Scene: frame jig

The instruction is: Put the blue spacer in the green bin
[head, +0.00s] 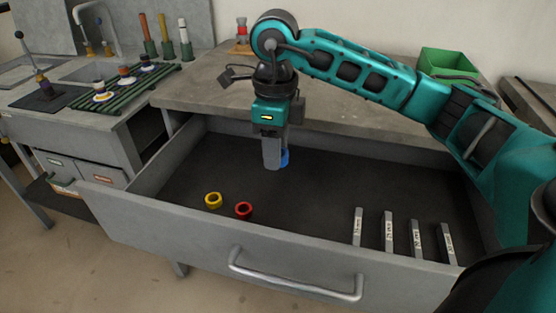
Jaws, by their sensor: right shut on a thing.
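The blue spacer (285,158) shows partly at the tips of my right gripper (274,163), inside the open drawer. The gripper points down and is shut on the spacer, and its fingers hide most of it. I cannot tell whether the spacer still touches the drawer floor. The green bin (448,63) stands on the bench top at the back right, partly behind my right arm. My left gripper is not in view.
A yellow ring (213,200) and a red ring (243,210) lie in the drawer (330,185), left of the gripper. My right arm passes over the bench top (210,82).

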